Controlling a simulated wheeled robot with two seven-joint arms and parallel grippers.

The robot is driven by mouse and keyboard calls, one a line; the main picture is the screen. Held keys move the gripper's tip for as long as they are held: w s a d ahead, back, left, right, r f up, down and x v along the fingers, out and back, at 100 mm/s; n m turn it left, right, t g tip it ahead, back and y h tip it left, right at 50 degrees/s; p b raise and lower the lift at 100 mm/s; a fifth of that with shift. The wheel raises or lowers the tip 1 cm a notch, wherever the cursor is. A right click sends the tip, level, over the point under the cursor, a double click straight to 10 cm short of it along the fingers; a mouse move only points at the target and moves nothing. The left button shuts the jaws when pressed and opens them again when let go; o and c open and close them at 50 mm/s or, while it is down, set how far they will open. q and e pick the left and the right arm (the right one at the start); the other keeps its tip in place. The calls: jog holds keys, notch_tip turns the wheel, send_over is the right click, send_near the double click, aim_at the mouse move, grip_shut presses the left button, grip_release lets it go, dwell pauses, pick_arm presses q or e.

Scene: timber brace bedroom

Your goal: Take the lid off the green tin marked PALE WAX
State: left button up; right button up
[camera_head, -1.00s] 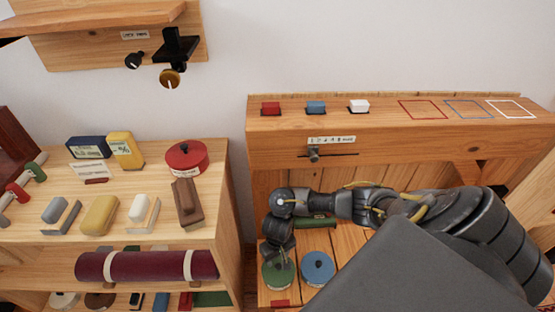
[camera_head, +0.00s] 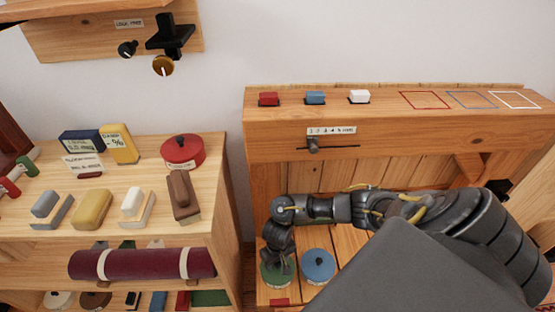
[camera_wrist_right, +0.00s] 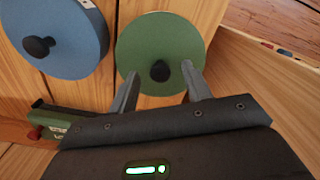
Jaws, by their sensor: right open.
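A round green tin (camera_head: 266,277) with a black knob stands on the wooden boards, partly hidden by my right gripper in the head view. In the right wrist view its green lid (camera_wrist_right: 140,45) lies flat with the black knob (camera_wrist_right: 159,71) in the middle. My right gripper (camera_wrist_right: 160,72) is open, its two fingers pointing at the lid with the knob between them and gaps on both sides. I cannot tell if the fingertips touch the lid. No marking on the tin is readable. My left gripper is not in view.
A blue round tin (camera_head: 318,266) with a black knob stands close beside the green one. A green labelled block (camera_wrist_right: 75,122) lies near them in the wrist view. A wooden ledge (camera_head: 380,125) runs behind, and a shelf unit (camera_head: 225,215) stands left.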

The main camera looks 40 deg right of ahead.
jog(key=shift+f, duration=0.2)
jog(key=c, duration=1.1)
jog(key=shift+o, duration=0.2)
jog(key=shift+r, duration=0.1)
